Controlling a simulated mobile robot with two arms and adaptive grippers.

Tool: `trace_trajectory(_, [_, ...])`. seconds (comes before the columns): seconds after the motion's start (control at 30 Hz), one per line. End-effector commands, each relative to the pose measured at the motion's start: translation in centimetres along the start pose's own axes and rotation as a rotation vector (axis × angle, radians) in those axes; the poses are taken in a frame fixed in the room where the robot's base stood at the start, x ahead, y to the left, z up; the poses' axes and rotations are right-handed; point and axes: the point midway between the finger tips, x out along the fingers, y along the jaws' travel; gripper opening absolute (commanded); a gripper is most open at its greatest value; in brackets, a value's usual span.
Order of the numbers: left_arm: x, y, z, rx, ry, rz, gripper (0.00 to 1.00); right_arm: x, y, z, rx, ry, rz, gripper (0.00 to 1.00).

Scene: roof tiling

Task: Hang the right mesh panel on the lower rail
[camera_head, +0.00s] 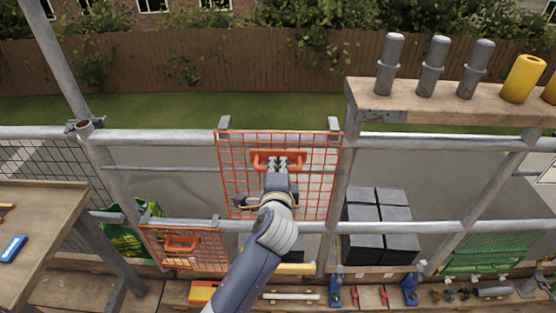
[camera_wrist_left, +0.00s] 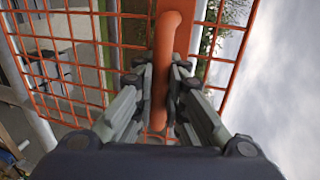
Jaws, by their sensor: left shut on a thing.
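The orange mesh panel (camera_head: 237,180) stands upright in front of the upper rail (camera_head: 158,137), its two grey top hooks at about that rail's height. I cannot tell whether the hooks touch the upper rail. My left gripper (camera_head: 278,166) is shut on the panel's orange handle. In the left wrist view the handle (camera_wrist_left: 165,45) runs between the fingers of the gripper (camera_wrist_left: 163,85), with the mesh (camera_wrist_left: 65,60) behind. The panel's bottom edge reaches close to the lower rail (camera_head: 375,227). My right gripper is not in view.
A second orange mesh panel (camera_head: 205,255) hangs on the lower rail at left. Dark tile stacks (camera_head: 378,245) stand behind the rails, right of the held panel. A plank (camera_head: 450,108) with grey posts is at upper right. Tools lie along the bottom plank (camera_head: 320,296).

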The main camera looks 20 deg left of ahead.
Motion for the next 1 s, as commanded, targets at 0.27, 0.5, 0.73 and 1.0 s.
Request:
trace_trajectory(0.27, [-2.2,0.3,0.0,-0.001,0.001,-0.003,0.00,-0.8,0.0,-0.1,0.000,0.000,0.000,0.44])
trace_trajectory(0.5, [-4.1,0.8,0.0,-0.001,0.001,-0.002,0.00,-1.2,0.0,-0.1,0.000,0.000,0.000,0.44])
trace_trajectory(0.73, [-5.9,1.4,0.0,0.000,0.001,-0.002,0.00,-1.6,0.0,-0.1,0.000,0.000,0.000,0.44])
trace_trajectory(1.0, [-6.8,1.6,0.0,-0.001,0.000,-0.004,0.00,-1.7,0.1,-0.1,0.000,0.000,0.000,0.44])
